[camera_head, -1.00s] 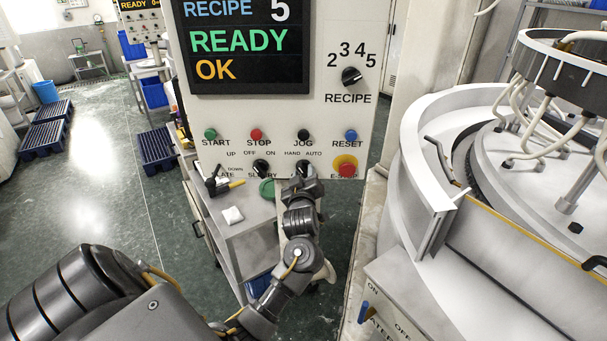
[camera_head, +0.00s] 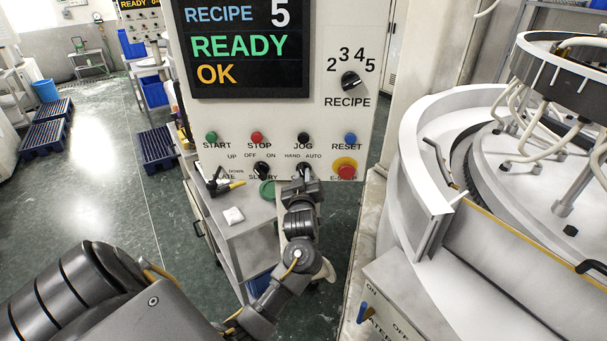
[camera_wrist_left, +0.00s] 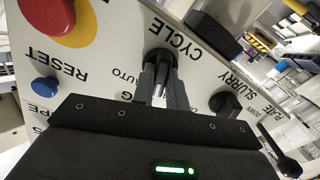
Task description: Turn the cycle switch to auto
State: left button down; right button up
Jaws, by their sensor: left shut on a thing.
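The cycle switch (camera_wrist_left: 158,66) is a black knob on the pale control panel (camera_head: 330,120), with an AUTO label beside it in the left wrist view. My left gripper (camera_wrist_left: 163,88) is shut on the switch, a grey finger on either side of the knob. In the head view my left gripper (camera_head: 304,174) reaches up to the panel below the HAND and AUTO labels and hides most of the switch. I cannot tell exactly which way the knob points. My right gripper is not in view.
The slurry switch (camera_wrist_left: 224,103) and the red emergency stop (camera_head: 346,172) sit close on either side of the cycle switch. A blue reset button (camera_head: 350,138) is above. A grey cart (camera_head: 245,235) stands below the panel, a large lapping machine (camera_head: 430,190) to the right.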

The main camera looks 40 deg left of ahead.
pick_arm(q)
jog(key=m+p, duration=0.1)
jog(key=m, duration=0.1)
jog(key=shift+m, duration=0.4)
jog(key=m, duration=0.3)
jog(key=shift+m, duration=2)
jog(key=c, duration=1.4)
grip_release()
